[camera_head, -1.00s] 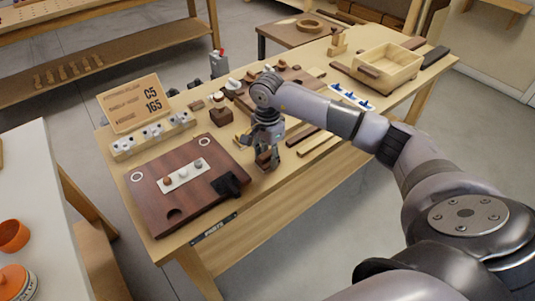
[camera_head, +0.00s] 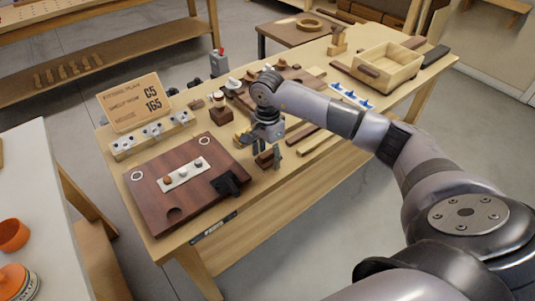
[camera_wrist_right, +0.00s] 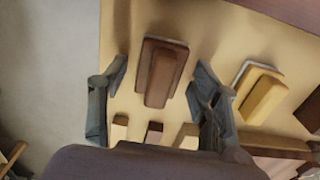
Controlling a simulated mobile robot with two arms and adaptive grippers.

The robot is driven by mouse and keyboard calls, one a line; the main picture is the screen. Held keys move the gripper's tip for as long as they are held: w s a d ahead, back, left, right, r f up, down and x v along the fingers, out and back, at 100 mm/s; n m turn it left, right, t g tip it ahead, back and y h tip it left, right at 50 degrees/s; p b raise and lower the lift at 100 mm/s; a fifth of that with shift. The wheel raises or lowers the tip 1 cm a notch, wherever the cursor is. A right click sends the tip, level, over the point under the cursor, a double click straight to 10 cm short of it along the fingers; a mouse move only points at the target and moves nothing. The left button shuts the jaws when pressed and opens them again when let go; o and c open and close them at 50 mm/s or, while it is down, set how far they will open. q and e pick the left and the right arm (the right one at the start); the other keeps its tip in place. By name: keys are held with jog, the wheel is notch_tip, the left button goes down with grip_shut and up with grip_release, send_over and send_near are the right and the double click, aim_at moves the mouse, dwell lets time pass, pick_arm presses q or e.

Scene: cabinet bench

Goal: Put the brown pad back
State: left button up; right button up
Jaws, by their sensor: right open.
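The brown pad (camera_wrist_right: 163,72), a dark brown block with a raised grip bar on a pale-edged base, sits on the light wooden bench in the right wrist view. A yellow pad (camera_wrist_right: 259,92) of similar shape lies to its right. My right gripper (camera_wrist_right: 161,70) is open, with one finger on each side of the brown pad and a visible gap to both. In the head view, my right gripper (camera_head: 266,150) is over the brown pad (camera_head: 264,159), which is partly hidden by the fingers. My left gripper is not in view.
A sign (camera_head: 130,102) and a peg rack (camera_head: 152,135) stand behind. A wooden box (camera_head: 390,68) is at the bench's far right.

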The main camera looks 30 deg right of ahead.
aim_at(268, 153)
notch_tip(268, 153, up, 12)
jog(key=b, duration=0.1)
jog(key=shift+s, duration=0.1)
dwell(0.7)
